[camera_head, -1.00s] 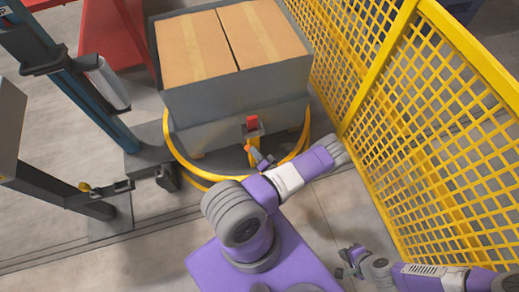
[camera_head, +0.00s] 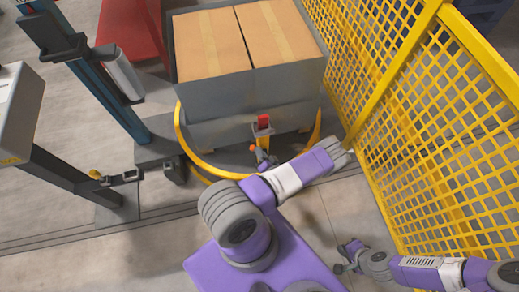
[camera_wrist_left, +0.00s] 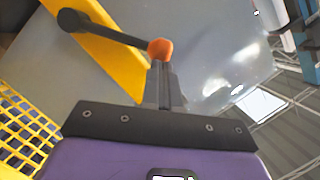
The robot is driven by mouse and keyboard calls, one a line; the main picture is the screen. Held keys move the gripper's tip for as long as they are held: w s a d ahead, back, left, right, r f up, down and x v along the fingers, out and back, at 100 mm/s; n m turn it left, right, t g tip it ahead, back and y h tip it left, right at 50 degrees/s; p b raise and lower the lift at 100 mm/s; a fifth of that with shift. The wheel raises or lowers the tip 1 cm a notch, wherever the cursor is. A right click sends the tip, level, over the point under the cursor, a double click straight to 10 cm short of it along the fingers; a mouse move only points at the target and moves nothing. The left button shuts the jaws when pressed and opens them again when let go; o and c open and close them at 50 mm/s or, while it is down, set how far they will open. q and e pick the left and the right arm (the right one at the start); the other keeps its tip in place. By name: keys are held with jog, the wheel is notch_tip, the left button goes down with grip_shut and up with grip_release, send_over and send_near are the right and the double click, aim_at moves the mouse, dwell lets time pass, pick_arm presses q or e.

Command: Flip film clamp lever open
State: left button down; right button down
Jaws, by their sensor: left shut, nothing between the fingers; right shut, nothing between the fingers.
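The film clamp lever shows in the left wrist view as a dark rod (camera_wrist_left: 118,34) with an orange ball knob (camera_wrist_left: 160,48). Its black pivot end lies at the upper left, over a yellow bar. In the head view the orange knob (camera_head: 252,148) is small, below the red block at the pallet's front. My left gripper (camera_head: 262,158) is beside the knob. In the wrist view its shut fingers (camera_wrist_left: 163,75) end right at the knob, with nothing between them; whether they touch it I cannot tell. My right gripper (camera_head: 342,262) is shut and empty, low over the floor.
A grey pallet load (camera_head: 250,92) carries two cardboard boxes (camera_head: 280,32) inside a yellow ring (camera_head: 195,163). A red block (camera_head: 263,120) sits on its front bracket. Yellow mesh fencing (camera_head: 440,110) stands on the right. A dark post (camera_head: 75,175) stands on the left.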

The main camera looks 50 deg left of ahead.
pick_arm(q)
jog(key=shift+s, duration=0.1)
jog(key=w+r+p+v, duration=0.1)
jog(key=w+p+v, duration=0.1)
jog(key=v, duration=1)
jog(key=shift+w+d+r+p, duration=0.15)
jog(key=shift+d+r+p, duration=0.15)
jog(key=shift+d, duration=0.2)
